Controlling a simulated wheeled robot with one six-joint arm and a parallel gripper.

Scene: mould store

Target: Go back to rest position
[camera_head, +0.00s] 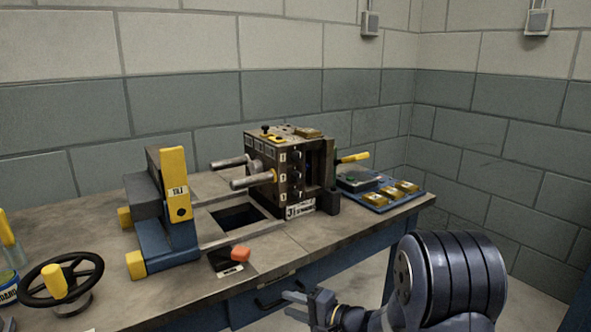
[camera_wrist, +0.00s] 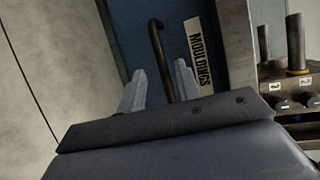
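My gripper (camera_head: 293,304) is low in front of the bench, at the bottom middle of the head view. In the wrist view its two pale fingers (camera_wrist: 160,85) stand apart with nothing held. A dark drawer handle (camera_wrist: 159,50) shows beyond and between the fingers there, on a blue drawer front with a MOULDINGS label (camera_wrist: 199,55). In the head view the handle (camera_head: 268,304) lies just left of the fingertips. The fingers seem short of it, but I cannot tell the exact gap. My dark arm link fills the lower right of the head view.
A square opening (camera_head: 237,216) is in the bench top. Floor at right is clear.

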